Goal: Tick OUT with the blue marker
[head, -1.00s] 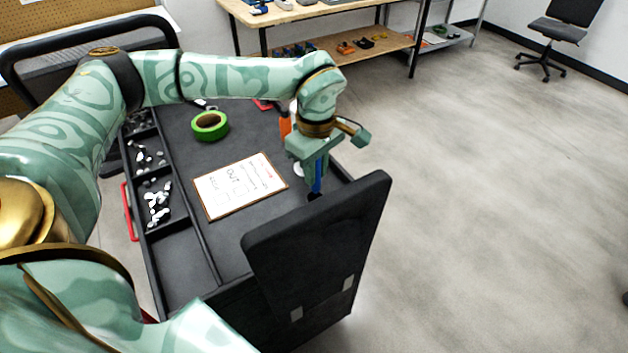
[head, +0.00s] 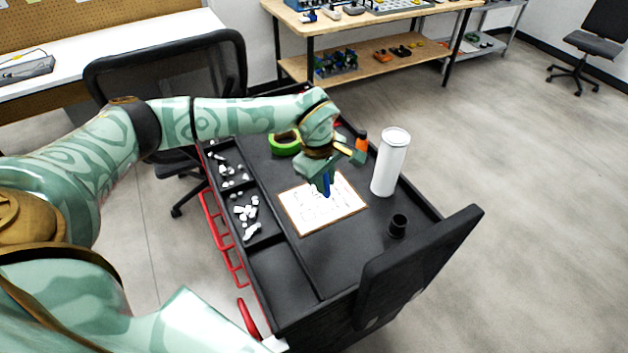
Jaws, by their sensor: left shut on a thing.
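My left gripper (head: 323,180) is shut on the blue marker (head: 327,187) and holds it tip down above the sheet. Only a short blue length of the marker shows below the fingers, and I cannot tell whether its tip touches the paper. The white sheet (head: 345,207) lies on a brown-edged board on the black cart top. Its printed lines are too small to read now, and my gripper covers its upper middle. My right gripper is not in view.
A white cylinder (head: 390,165) stands right of the sheet, with a small black cup (head: 398,226) nearer. Green tape (head: 283,146) and an orange item (head: 361,146) lie behind. White bits fill side trays (head: 262,232). A raised black panel (head: 420,265) edges the cart's near right.

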